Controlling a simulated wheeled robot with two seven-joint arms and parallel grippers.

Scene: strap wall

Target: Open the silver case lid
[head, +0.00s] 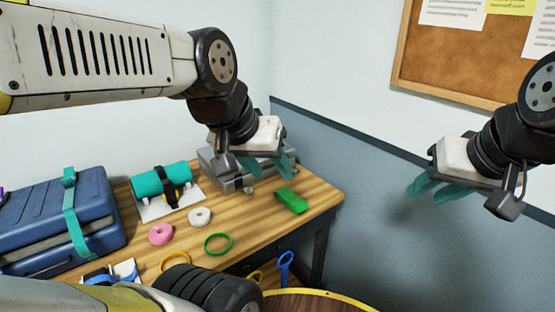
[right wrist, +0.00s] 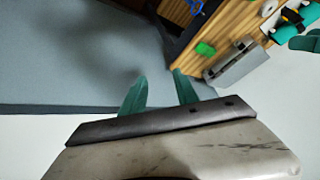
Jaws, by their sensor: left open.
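The silver case (head: 229,182) stands at the back right of the wooden table, partly hidden behind my left gripper. Its lid looks shut. It also shows in the right wrist view (right wrist: 236,66). My left gripper (head: 270,164) is open, with its teal fingers pointing down over the right part of the case. I cannot tell whether they touch it. My right gripper (head: 428,190) is held in the air to the right of the table, away from the case. In the right wrist view its two fingers (right wrist: 158,88) are apart with nothing between them.
A green block (head: 292,200) lies in front of the case. A teal roll (head: 162,180) on a white base and a blue suitcase (head: 70,212) stand left. White (head: 199,217) and pink (head: 161,234) rolls and a green ring (head: 218,243) lie forward. Walls close the back.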

